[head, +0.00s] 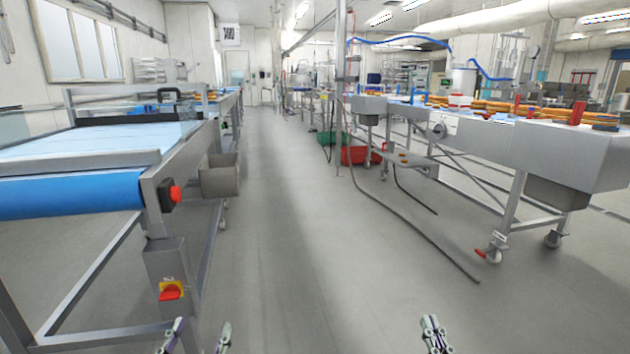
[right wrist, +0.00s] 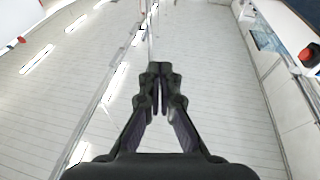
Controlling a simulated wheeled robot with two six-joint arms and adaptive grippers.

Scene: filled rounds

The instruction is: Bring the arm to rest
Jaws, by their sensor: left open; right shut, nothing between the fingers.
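My left gripper (head: 197,338) shows at the bottom edge of the head view, left of the middle. Its two fingers stand apart and nothing is between them. My right gripper (head: 435,335) shows at the bottom edge, right of the middle, with its fingers together. In the right wrist view the right gripper (right wrist: 160,75) is shut, with its fingertips meeting and nothing held. Both grippers are over the open floor, and the arms behind them are out of the head view.
A conveyor with a blue belt (head: 70,199) and a red button (head: 176,194) stands close on the left. A steel line on wheels (head: 470,140) stands on the right. A dark hose (head: 420,235) lies on the floor. Green (head: 330,138) and red bins (head: 360,155) stand further back.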

